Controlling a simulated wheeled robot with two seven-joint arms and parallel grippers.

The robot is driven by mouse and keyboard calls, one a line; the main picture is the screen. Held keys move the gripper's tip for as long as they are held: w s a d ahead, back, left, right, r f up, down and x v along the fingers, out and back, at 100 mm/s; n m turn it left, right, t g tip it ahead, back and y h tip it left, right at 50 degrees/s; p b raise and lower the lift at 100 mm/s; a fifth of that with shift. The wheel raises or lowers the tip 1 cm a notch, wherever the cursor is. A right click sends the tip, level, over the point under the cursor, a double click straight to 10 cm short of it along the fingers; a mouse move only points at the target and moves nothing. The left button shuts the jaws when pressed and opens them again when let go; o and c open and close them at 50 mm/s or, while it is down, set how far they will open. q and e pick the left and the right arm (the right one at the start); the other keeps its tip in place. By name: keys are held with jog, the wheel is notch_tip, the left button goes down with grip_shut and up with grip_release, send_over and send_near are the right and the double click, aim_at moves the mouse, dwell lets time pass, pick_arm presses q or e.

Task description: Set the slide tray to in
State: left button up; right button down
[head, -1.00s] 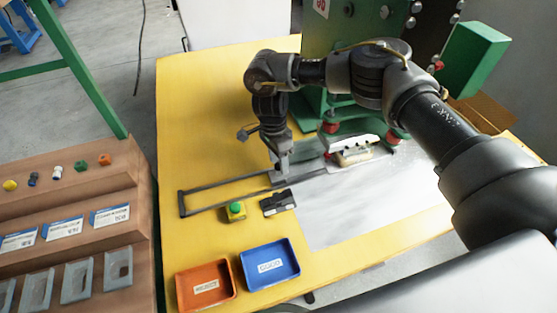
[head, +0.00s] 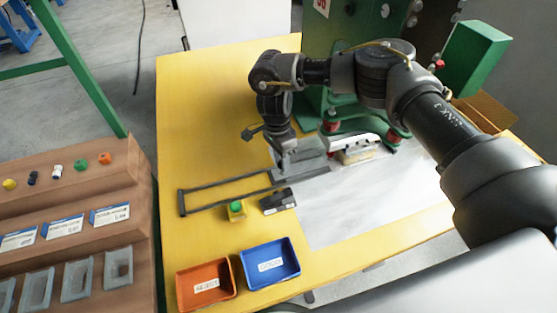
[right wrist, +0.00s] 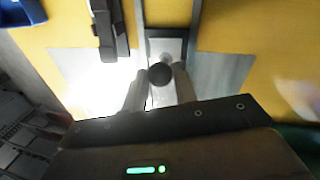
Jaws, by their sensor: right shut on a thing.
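The slide tray (head: 313,168) lies at the inner end of its dark rail frame (head: 215,197), beside the green machine. A white-and-tan fixture (head: 357,152) sits under the machine. My right gripper (head: 286,170) points down at the tray's outer end. In the right wrist view the gripper (right wrist: 160,88) is shut on a dark round knob (right wrist: 160,73). The knob stands on a pale plate (right wrist: 164,47) between two rails. The outer part of the rail frame is empty. My left gripper is not in view.
A green button box (head: 236,210) and a dark device (head: 278,201) stand close in front of the rails. An orange bin (head: 205,284) and a blue bin (head: 270,265) are at the table's front. The green machine (head: 335,100) rises behind. Yellow table on the left is clear.

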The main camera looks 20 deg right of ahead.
jog(key=d, duration=0.3)
jog(key=shift+w+d, duration=0.15)
jog(key=shift+d, duration=0.25)
jog(key=c, duration=1.1)
grip_release()
jog(key=shift+d, duration=0.1)
jog(key=shift+a, duration=0.2)
jog(key=shift+r, duration=0.2)
jog(key=r, duration=0.3)
jog(key=w+r, duration=0.1)
jog(key=r, duration=0.3)
jog(key=w+r+b, duration=0.1)
jog(key=r, duration=0.2)
jog(key=shift+a+r, duration=0.15)
